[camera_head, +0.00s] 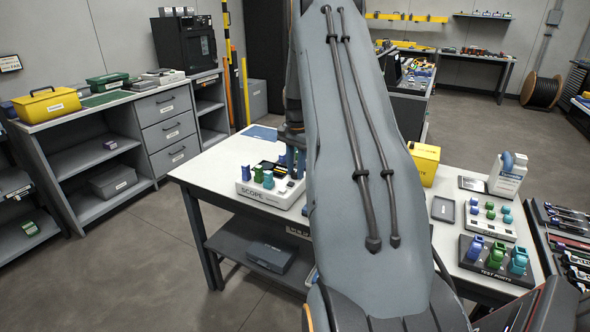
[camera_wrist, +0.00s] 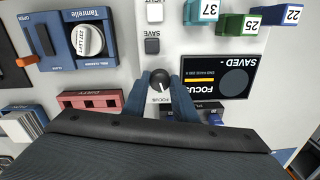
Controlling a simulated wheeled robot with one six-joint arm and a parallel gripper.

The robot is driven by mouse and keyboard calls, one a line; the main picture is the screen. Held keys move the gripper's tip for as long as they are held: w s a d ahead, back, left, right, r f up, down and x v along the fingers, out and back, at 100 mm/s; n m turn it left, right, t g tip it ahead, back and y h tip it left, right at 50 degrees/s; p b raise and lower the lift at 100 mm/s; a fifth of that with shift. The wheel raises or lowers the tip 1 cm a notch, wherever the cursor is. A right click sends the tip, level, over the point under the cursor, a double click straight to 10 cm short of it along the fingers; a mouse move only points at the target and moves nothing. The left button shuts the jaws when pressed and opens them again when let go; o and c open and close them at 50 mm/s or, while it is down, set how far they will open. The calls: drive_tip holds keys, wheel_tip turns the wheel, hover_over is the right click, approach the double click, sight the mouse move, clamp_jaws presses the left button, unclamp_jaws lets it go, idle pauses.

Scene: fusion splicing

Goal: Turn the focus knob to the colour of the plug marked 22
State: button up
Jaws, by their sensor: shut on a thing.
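The focus knob (camera_wrist: 160,78) is a small dark round knob with a pale pointer mark, beside the printed word FOCUS in the wrist view. My gripper (camera_wrist: 162,88) has its two blue fingers on either side of it, shut on it. Any colour marks around the knob are too small or hidden to tell. The plug marked 22 (camera_wrist: 281,15) is blue, at the upper right. A green plug marked 25 (camera_wrist: 238,24) and a teal plug marked 37 (camera_wrist: 203,11) stand beside it. In the head view the white SCOPE unit (camera_head: 262,196) is on the table, partly behind my arm.
A dark screen (camera_wrist: 217,77) reading FOCUS and SAVED is right of the knob. A SAVE button (camera_wrist: 153,46) is above it. A blue cleaning unit (camera_wrist: 62,42) with a white dial and a red block (camera_wrist: 92,101) lie left. The test ports block (camera_head: 493,262) stands at right.

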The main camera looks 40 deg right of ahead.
sight(296, 172)
drive_tip(key=n, duration=0.4)
drive_tip(key=shift+d+r+n, duration=0.1)
drive_tip(key=shift+d+n, duration=0.05)
drive_tip(key=shift+n, duration=2.05)
drive_tip(key=o, duration=0.8)
drive_tip(key=shift+c, duration=0.2)
drive_tip(key=shift+r+b, duration=0.65)
drive_tip(key=shift+r, duration=3.2)
